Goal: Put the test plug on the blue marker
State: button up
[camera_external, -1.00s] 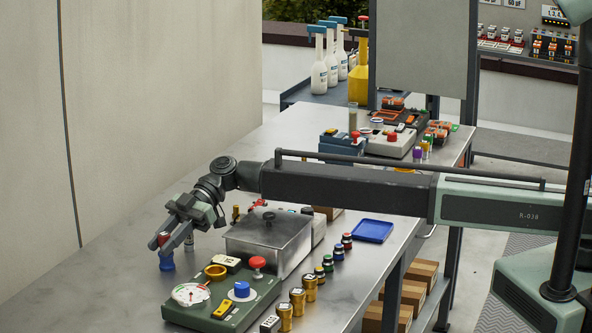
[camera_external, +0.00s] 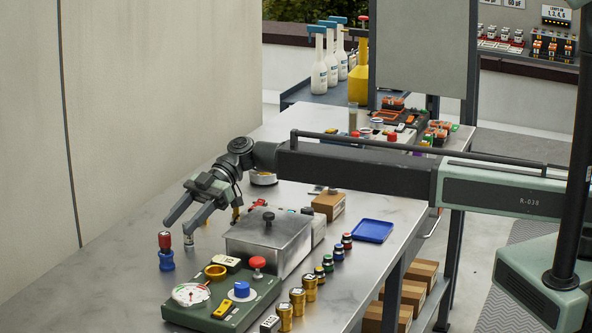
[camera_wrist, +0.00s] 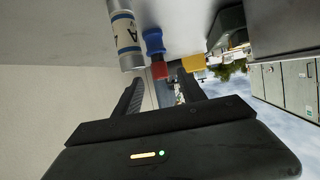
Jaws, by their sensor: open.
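A red-topped piece (camera_external: 165,241), which looks like the test plug, stands upright on a blue spool-shaped base (camera_external: 167,262), which looks like the blue marker, at the left of the metal bench. In the wrist view the red part (camera_wrist: 160,70) and blue part (camera_wrist: 153,40) appear in line, end to end. My gripper (camera_external: 179,225) is open and empty, above and apart from the red top. In the wrist view the red end lies beyond and between my open fingers (camera_wrist: 158,88).
A silver cylinder (camera_external: 188,241) stands close by, labelled A in the wrist view (camera_wrist: 126,40). A lidded metal box (camera_external: 268,243), a green gauge panel (camera_external: 222,303), several brass weights (camera_external: 297,299) and a blue tray (camera_external: 373,231) are to the right.

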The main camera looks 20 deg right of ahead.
jog(key=p+v, duration=0.1)
jog(key=v, duration=0.3)
jog(key=shift+w+d+r, duration=0.1)
jog(key=shift+w+d, duration=0.15)
jog(key=shift+d, duration=0.05)
jog(key=shift+w, duration=0.1)
